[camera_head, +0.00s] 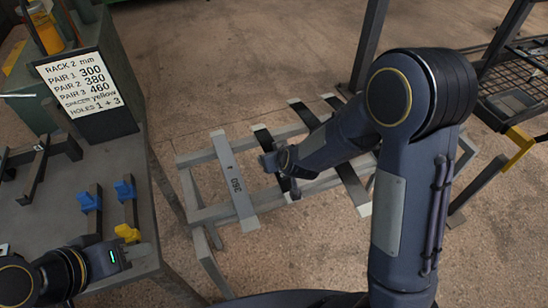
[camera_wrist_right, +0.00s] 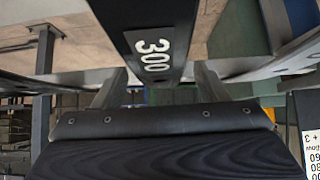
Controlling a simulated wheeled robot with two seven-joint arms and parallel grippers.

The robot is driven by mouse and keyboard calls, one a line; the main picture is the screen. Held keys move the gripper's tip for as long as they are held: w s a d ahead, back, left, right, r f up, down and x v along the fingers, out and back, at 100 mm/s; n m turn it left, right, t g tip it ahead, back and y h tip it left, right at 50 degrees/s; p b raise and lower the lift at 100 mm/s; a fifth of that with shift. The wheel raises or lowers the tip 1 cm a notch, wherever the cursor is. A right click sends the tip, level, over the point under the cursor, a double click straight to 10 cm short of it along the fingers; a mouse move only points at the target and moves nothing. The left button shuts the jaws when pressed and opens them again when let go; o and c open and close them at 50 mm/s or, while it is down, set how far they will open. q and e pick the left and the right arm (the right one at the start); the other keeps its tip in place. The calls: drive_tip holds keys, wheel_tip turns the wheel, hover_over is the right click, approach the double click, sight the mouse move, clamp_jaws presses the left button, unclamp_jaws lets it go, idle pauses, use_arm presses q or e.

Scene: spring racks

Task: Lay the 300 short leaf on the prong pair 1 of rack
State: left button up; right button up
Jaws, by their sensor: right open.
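A dark leaf marked 300 (camera_wrist_right: 152,55) fills the upper middle of the right wrist view. In the head view a dark leaf with pale ends (camera_head: 262,138) lies across the stand under my right gripper (camera_head: 276,165), which partly covers it. My right gripper is open, with its fingers on either side of the 300 leaf. The dark bars and uprights of a rack (camera_head: 39,165) stand on the bench at the left, partly cut by the frame edge. My left gripper (camera_head: 128,256) is low over the bench; its finger opening is unclear.
The grey stand (camera_head: 190,160) holds several leaves, including a pale one marked 360 (camera_head: 230,175). A sign (camera_head: 80,83) gives pair 1 as 300. Blue pieces (camera_head: 125,190) and a yellow piece (camera_head: 127,233) are on the bench (camera_head: 165,225). Floor separates bench and stand.

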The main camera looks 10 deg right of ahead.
drive_tip(key=shift+c, duration=0.5)
clamp_jaws()
drive_tip(key=shift+w, duration=0.1)
drive_tip(key=shift+r, duration=0.15)
drive_tip(key=shift+r, duration=0.25)
wheel_tip(320, 180, up, 4)
drive_tip(key=shift+d+f+p, duration=0.15)
drive_tip(key=shift+f+p, duration=0.1)
drive_tip(key=shift+p, duration=0.45)
drive_tip(key=s+d+r+p, duration=0.3)
drive_tip(key=s+d+r, duration=0.5)
drive_tip(key=d, duration=0.3)
drive_tip(key=shift+r+p, duration=0.35)
drive_tip(key=shift+r, duration=0.05)
drive_tip(key=shift+s, duration=0.1)
